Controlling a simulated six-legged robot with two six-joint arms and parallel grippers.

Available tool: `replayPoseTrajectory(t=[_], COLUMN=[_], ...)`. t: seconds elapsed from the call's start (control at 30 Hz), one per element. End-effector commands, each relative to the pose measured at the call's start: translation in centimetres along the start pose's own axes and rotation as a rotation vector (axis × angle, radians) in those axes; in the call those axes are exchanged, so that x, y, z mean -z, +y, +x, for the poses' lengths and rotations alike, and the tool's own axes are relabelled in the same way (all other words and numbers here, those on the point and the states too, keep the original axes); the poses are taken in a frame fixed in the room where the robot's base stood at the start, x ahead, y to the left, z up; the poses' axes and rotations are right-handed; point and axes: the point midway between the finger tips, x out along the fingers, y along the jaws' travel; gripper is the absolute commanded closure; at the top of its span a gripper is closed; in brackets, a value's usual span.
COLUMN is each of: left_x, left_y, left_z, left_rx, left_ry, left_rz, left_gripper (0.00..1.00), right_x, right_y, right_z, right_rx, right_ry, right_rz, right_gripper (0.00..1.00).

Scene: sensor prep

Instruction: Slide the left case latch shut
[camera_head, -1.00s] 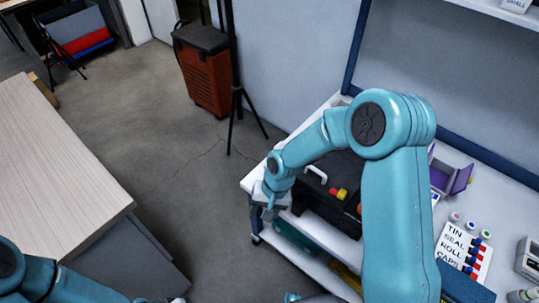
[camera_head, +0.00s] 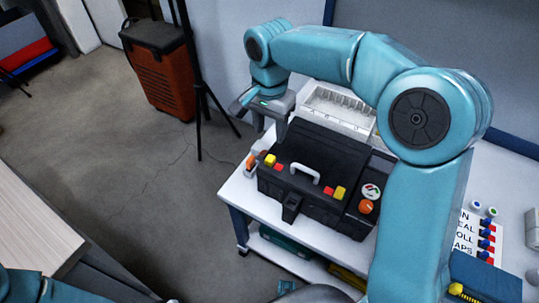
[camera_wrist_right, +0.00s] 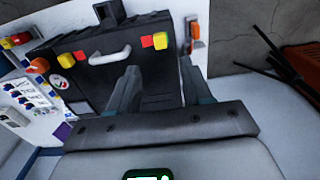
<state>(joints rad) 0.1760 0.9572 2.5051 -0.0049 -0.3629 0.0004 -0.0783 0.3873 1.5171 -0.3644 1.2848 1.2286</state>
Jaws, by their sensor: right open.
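The black case (camera_head: 318,165) stands shut on the white table, its pale handle (camera_head: 305,172) facing front. The left latch has a yellow block (camera_head: 270,159) with a red piece beside it, near the case's left end; this yellow block also shows in the right wrist view (camera_wrist_right: 160,40). The other latch has a yellow block (camera_head: 340,193) and a red piece, right of the handle. My right gripper (camera_head: 270,122) is open and empty above the case's back left corner, apart from the left latch. In the right wrist view its two fingers (camera_wrist_right: 158,85) are spread. My left gripper is out of view.
An orange-handled item (camera_head: 250,162) stands close by the case's left end. A white slotted tray (camera_head: 338,108) is behind the case. A labelled card (camera_head: 480,238) lies to the right. A black stand (camera_head: 199,90) and an orange cart (camera_head: 160,75) are on the floor at left.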

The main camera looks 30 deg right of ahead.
Motion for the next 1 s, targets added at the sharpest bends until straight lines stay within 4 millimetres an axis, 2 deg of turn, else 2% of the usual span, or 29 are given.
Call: replayPoseTrajectory(t=[0.03, 0.2, 0.4, 0.6, 0.87, 1.0], left_x=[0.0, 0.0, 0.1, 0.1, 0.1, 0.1], left_y=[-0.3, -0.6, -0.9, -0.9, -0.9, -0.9], left_z=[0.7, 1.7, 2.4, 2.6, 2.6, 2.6], left_rx=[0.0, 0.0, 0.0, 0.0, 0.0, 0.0], left_ry=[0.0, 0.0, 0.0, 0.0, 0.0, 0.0], left_rz=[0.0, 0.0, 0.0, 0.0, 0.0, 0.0], left_gripper=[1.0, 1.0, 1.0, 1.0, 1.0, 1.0], right_x=[0.0, 0.1, 0.3, 0.4, 0.4, 0.4], right_y=[0.1, 0.2, 0.0, -0.2, -0.3, -0.2], right_z=[1.8, 5.8, 9.1, 10.3, 10.3, 10.3], right_rx=[-0.004, -0.004, -0.001, 0.0, 0.001, 0.001], right_ry=[-0.002, -0.002, -0.001, 0.0, 0.0, 0.0], right_rz=[0.0, 0.0, 0.001, 0.001, 0.001, 0.001], right_gripper=[0.51, 0.51, 0.51, 0.51, 0.51, 0.97])
